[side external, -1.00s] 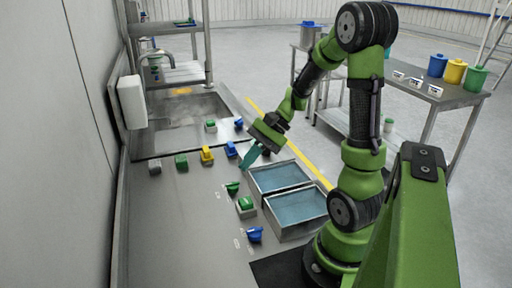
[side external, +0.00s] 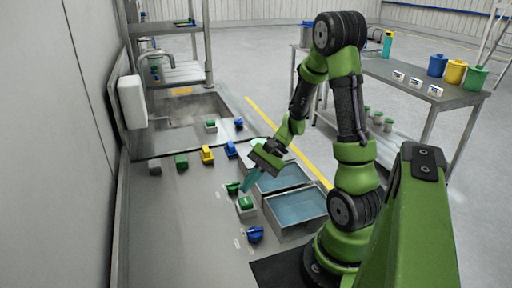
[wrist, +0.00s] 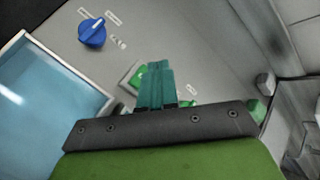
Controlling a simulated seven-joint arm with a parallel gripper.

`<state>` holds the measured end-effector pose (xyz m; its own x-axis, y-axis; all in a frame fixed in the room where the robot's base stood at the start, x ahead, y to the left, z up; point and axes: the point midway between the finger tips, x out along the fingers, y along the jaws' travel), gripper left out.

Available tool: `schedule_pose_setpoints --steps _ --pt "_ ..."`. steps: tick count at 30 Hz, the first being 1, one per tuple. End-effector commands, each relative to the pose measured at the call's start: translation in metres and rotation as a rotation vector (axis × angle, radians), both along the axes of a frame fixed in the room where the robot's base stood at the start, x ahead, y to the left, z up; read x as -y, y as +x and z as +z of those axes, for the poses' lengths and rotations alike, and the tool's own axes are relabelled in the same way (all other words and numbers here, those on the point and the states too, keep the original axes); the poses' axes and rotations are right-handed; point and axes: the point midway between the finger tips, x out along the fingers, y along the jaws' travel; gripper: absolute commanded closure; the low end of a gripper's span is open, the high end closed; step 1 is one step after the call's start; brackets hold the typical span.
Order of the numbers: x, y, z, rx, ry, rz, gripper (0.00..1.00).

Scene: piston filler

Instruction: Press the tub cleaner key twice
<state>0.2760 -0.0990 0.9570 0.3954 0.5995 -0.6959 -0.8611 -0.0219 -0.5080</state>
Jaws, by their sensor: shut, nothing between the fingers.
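A green key (side external: 246,203) on a small pale box stands on the steel counter, left of the blue-filled trays. I cannot read any label, so I cannot tell whether it is the tub cleaner key. My gripper (side external: 244,188), with teal fingers, is shut and empty, pointing down just beyond and above this key. In the wrist view, my fingertips (wrist: 159,64) cover part of the green key (wrist: 137,76); contact cannot be told. A green knob (side external: 232,188) is just beyond the key, and a blue knob (side external: 255,235) is on its near side.
Two trays with blue contents (side external: 297,209) stand close to the right of the key. Farther back are a blue (side external: 231,149), a yellow (side external: 207,154), a green (side external: 181,161) and a grey (side external: 155,167) control. The counter's left side is clear.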

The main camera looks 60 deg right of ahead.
Motion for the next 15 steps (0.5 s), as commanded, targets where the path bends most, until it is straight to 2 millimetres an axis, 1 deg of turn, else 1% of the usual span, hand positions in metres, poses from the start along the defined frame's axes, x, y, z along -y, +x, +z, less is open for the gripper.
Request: schedule_pose_setpoints --steps 3,6,15 --pt "0.0 0.0 -0.01 -0.003 0.001 0.0 1.0" --pt "0.0 0.0 -0.015 -0.001 0.001 -0.001 1.0" --pt "0.0 0.0 -0.017 -0.001 -0.001 -0.001 1.0"
